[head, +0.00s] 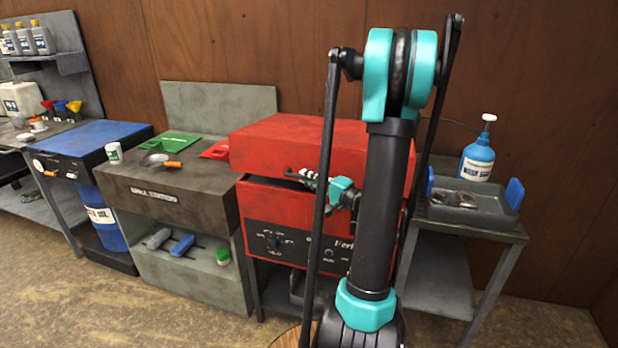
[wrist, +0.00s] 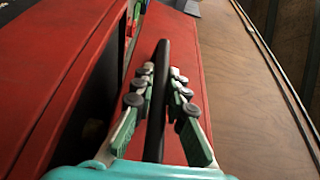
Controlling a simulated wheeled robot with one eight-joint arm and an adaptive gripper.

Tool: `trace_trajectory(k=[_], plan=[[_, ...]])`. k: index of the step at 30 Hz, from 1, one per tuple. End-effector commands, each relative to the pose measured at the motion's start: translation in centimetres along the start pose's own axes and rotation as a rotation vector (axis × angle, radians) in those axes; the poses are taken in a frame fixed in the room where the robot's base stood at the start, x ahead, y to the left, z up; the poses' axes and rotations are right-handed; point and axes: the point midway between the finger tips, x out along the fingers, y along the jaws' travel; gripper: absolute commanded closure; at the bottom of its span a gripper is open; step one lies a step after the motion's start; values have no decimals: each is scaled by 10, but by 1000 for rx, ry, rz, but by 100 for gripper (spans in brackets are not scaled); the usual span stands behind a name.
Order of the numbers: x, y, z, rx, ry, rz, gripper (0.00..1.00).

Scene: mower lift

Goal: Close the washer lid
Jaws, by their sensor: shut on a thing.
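The red washer stands in the middle of the head view. Its thick lid (head: 275,150) is partly open, with a dark gap between it and the washer body (head: 272,207). My gripper (head: 308,178) is at the lid's front edge, turned sideways. In the wrist view my gripper (wrist: 161,88) has its two padded fingers on either side of a black bar handle (wrist: 163,58), shut on it. The lid (wrist: 190,50) lies behind the handle, and the washer body (wrist: 45,65) is at the left, across the dark gap. My arm hides the washer's right part.
A grey drain station (head: 170,195) with a green funnel tray (head: 172,144) stands left of the washer. A blue-topped oil unit (head: 90,136) is farther left. At the right, a side table carries a grey tray (head: 470,212) and a blue bottle (head: 478,158). The floor in front is open.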

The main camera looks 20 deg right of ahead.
Motion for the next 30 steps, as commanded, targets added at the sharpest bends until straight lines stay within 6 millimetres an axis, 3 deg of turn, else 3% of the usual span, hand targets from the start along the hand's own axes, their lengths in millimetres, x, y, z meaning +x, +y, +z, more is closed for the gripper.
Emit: trace_trajectory(k=[11,12,16,30], plan=[[0,0,0,1,0,-1,100],[0,0,0,1,0,-1,82],[0,0,0,1,-1,-1,66],[0,-7,0,1,-1,-2,66]])
